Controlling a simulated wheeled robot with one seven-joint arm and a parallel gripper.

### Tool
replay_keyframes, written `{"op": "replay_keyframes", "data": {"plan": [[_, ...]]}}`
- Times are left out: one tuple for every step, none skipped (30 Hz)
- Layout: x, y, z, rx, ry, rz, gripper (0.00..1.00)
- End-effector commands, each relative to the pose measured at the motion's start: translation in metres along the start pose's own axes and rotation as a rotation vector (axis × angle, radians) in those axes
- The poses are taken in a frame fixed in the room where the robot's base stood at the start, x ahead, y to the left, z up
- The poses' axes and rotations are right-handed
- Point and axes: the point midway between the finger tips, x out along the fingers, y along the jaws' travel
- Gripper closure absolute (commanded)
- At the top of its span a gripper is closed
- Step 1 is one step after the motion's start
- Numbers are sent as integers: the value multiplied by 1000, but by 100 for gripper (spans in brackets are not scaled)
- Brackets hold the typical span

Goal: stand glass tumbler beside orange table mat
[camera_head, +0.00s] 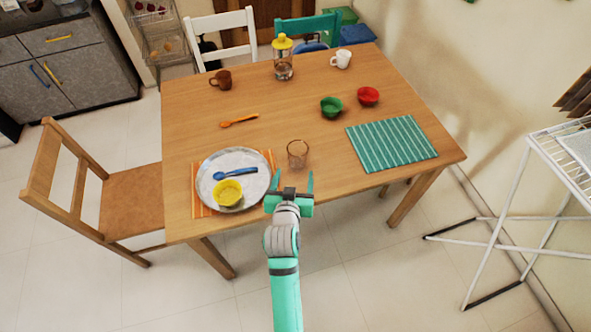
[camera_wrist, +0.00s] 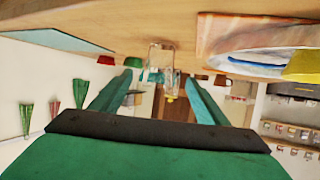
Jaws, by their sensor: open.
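The clear glass tumbler (camera_head: 297,154) stands upright on the wooden table, just right of the orange striped table mat (camera_head: 199,207) with a small gap between them. My gripper (camera_head: 290,183) is at the table's near edge, in front of the tumbler, open and empty. In the wrist view the tumbler (camera_wrist: 161,57) shows beyond and between the spread fingers (camera_wrist: 162,84), with the picture upside down. The mat (camera_wrist: 210,30) shows there at upper right. A silver plate (camera_head: 213,163) covers most of the mat.
A yellow bowl (camera_head: 229,192) and blue spoon (camera_head: 235,173) are on the plate. A green striped mat (camera_head: 391,143), green bowl (camera_head: 331,107) and red bowl (camera_head: 368,96) are to the right. An orange spoon (camera_head: 239,121) lies behind. Bare table surrounds the tumbler.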

Motion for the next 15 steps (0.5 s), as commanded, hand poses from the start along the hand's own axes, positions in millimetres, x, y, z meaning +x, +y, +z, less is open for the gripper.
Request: {"op": "replay_keyframes", "data": {"plan": [[-3,0,0,0,0,0,32],[-5,0,1,0,-1,0,32],[-7,0,3,-1,-1,-2,32],[-10,1,6,-2,-1,-3,32],[-13,1,10,-4,-2,-5,32],[-18,2,15,-6,0,-10,32],[-22,3,22,-8,0,-13,32],[-28,4,28,-11,2,-19,32],[-36,5,38,-16,4,-25,32],[-43,6,45,-19,6,-31,32],[-51,7,52,-22,9,-36,32],[-62,7,62,-25,14,-46,32],[-71,8,69,-28,17,-53,32],[-79,8,75,-30,22,-59,32],[-91,10,83,-33,27,-65,32]]}}
